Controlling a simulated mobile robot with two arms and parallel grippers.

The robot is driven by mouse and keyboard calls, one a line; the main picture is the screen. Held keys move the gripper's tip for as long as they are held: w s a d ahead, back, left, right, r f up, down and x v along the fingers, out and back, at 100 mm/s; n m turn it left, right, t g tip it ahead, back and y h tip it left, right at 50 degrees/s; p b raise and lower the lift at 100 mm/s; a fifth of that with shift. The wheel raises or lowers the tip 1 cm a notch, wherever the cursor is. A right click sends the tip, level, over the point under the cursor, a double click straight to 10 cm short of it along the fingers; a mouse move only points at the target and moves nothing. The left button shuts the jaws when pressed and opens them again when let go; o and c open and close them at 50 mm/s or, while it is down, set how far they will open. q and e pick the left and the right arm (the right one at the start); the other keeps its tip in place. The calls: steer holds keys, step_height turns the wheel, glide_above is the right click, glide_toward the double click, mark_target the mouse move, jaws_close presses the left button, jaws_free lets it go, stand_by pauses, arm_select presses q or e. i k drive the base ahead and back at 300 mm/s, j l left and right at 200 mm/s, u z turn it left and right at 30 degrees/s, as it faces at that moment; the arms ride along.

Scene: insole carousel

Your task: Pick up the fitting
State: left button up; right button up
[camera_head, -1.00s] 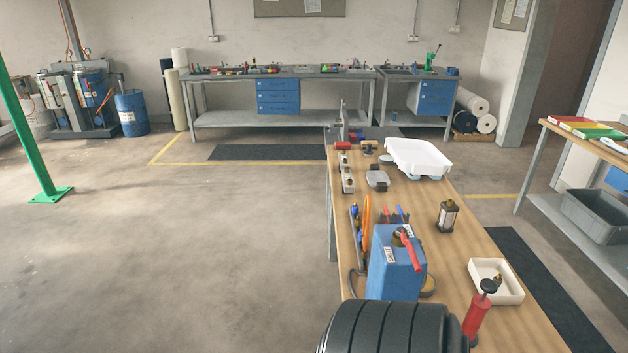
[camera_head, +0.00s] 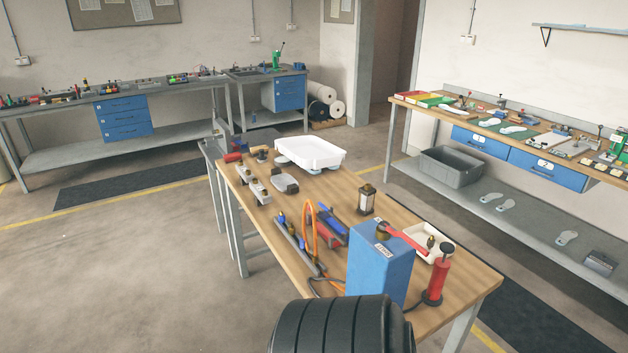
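A small brass-coloured fitting (camera_head: 430,242) stands in a small white tray (camera_head: 413,233) on the wooden table, right of the middle of the head view. The red lever of the blue box (camera_head: 380,267) and the red hand pump (camera_head: 438,278) stand close to the tray and cover parts of it. The fitting is small in the picture, so its exact shape is hard to tell. Neither of my grippers shows in the view.
A large white tub (camera_head: 311,154), a small lantern-like device (camera_head: 367,199) and an orange hose (camera_head: 312,230) are on the table (camera_head: 345,190). A black ribbed shape covers part of the near end. Another workbench (camera_head: 480,130) stands at the right, with floor between.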

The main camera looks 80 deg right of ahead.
mark_target(292, 229)
steer(key=i+l+z, duration=0.1)
steer(key=z, duration=0.35)
steer(key=i+z, duration=0.3)
steer(key=z, duration=0.15)
steer(key=i+z, duration=0.2)
steer(key=z, duration=0.25)
steer(key=i+j+z, duration=0.15)
steer(key=z, duration=0.3)
steer(key=i+j+z, duration=0.2)
steer(key=z, duration=0.25)
